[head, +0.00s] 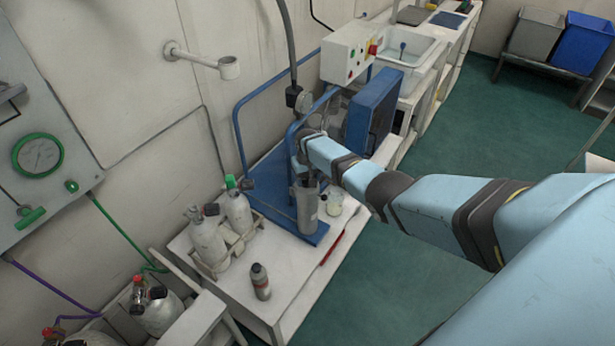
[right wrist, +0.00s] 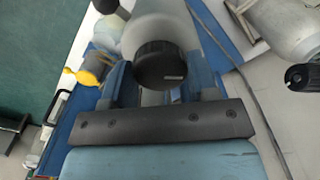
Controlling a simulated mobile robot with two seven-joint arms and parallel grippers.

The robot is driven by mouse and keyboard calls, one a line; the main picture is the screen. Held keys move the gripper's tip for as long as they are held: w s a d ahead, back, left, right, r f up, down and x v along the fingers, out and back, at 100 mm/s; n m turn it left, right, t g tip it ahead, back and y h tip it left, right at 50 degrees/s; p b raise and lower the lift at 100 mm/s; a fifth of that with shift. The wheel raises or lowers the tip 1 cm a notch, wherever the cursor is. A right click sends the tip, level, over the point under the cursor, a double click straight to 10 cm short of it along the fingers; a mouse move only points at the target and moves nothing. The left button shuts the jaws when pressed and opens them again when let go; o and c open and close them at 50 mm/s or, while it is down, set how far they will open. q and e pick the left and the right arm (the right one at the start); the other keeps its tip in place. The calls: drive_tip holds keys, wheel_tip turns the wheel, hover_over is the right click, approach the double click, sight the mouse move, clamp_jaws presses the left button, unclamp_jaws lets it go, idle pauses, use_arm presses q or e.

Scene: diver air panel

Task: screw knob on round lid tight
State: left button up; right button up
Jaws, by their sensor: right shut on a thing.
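In the right wrist view, a black ribbed knob (right wrist: 160,65) with a small pale mark shows at the end of a pale grey cylinder (right wrist: 160,22). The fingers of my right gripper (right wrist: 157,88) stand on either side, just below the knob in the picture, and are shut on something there. The knob hides the contact, so I cannot tell whether they hold the knob itself. In the head view my right gripper (head: 306,160) is above a grey canister (head: 307,208) standing upright on a blue base; the wrist hides its top. My left gripper is out of view.
Two pale bottles (head: 208,242) stand in a rack left of the canister. A blue tubular frame (head: 237,130) and a blue box (head: 371,110) are behind.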

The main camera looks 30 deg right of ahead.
drive_tip(key=m, duration=0.4)
drive_tip(key=shift+m+p, duration=0.3)
drive_tip(key=shift+p, duration=0.05)
drive_tip(key=shift+m, duration=1.9)
drive_tip(key=o, duration=0.9)
drive_tip(key=shift+r+p, duration=0.15)
drive_tip(key=shift+p, duration=0.15)
